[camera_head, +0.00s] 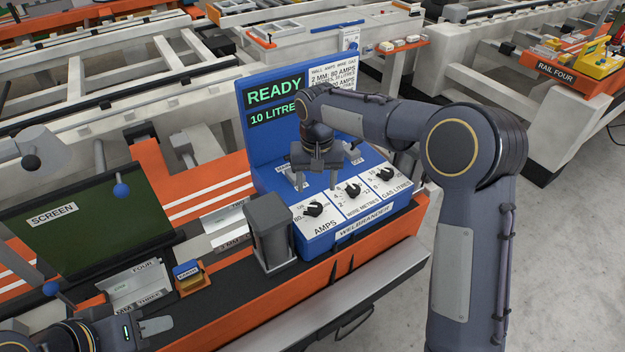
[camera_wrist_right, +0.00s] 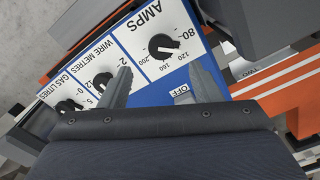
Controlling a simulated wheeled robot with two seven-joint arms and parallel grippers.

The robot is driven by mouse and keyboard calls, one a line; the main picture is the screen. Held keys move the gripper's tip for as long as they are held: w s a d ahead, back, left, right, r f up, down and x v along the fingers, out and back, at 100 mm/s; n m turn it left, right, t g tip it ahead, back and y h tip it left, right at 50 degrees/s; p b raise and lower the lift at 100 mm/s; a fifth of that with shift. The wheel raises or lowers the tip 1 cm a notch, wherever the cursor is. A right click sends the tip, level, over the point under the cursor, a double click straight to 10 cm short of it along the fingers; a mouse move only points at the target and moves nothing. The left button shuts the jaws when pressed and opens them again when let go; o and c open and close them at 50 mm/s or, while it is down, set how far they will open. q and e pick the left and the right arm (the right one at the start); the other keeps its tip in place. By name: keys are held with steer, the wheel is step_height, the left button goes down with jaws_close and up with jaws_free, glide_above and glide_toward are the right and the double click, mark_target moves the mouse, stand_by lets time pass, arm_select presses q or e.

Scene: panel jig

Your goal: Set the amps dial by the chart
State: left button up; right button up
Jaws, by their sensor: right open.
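The blue welder (camera_head: 262,150) stands on the orange bench. Its front has the amps dial (camera_head: 313,209), with the wire metres dial (camera_head: 352,189) and gas litres dial (camera_head: 385,174) to its right. The white chart (camera_head: 345,75) on its upper panel is partly hidden by my right arm; a line reading 2 MM: 80 AMPS shows. My right gripper (camera_head: 314,182) is open and empty above the dials. In the right wrist view the black amps dial (camera_wrist_right: 163,46) lies beyond the fingertips, untouched; its exact setting is unclear. My left gripper (camera_head: 158,326) is low at the left, away from the welder.
A green display (camera_head: 272,92) reads READY and 10 LITRE. A grey block (camera_head: 270,230) stands close left of the amps dial. An OFF label (camera_wrist_right: 181,91) shows near the right fingers.

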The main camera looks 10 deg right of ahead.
mark_target(315, 207)
steer(key=shift+w+a+f, duration=0.15)
steer(key=shift+f, duration=0.15)
steer(key=shift+f+p, duration=0.55)
steer(key=shift+f, duration=3.05)
